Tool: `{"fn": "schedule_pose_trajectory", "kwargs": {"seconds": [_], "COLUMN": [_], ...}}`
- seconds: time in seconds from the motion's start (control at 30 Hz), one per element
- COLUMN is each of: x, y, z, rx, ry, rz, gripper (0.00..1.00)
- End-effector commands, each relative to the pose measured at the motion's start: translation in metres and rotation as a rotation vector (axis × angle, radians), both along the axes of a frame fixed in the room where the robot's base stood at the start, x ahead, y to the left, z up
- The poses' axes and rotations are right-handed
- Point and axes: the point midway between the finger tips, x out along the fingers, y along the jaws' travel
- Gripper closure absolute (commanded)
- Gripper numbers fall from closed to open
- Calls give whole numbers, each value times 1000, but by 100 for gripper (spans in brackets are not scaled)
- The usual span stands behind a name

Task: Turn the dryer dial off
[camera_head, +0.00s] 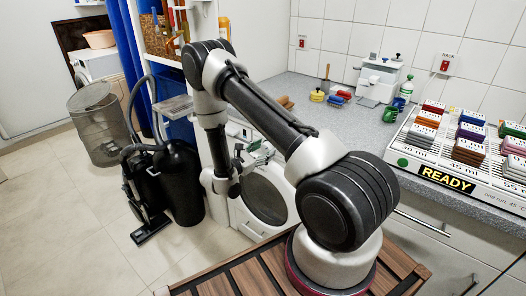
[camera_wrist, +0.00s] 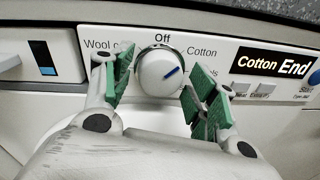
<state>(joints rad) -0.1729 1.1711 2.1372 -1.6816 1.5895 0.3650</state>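The dryer dial (camera_wrist: 157,72) is a round white knob with a blue mark that points up and right, towards the Cotton label. The Off label (camera_wrist: 162,37) is above the dial, and Wool is to its upper left. My gripper (camera_wrist: 161,82) is open, with one green-padded finger on each side of the dial. The left pad is close to the knob; I cannot tell whether either pad touches it. In the head view the white dryer (camera_head: 268,194) stands under the counter, and my gripper (camera_head: 254,156) is at its upper front, with the dial hidden.
A display (camera_wrist: 272,64) right of the dial reads "Cotton End", with buttons below it. A drawer front (camera_wrist: 40,62) is at the left. The grey counter (camera_head: 320,112) overhangs the dryer.

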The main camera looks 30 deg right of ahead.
Motion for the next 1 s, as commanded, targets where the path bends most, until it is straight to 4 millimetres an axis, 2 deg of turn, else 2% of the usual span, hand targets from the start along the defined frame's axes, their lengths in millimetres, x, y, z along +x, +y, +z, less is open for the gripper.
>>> {"fn": "schedule_pose_trajectory", "kwargs": {"seconds": [0.03,0.17,0.57,1.0], "x": [0,0,0,0], "y": [0,0,0,0], "z": [0,0,0,-1], "rx": [0,0,-19,-132], "ry": [0,0,54,364], "rz": [0,0,-1,0], "gripper": [57,81,81,81]}}
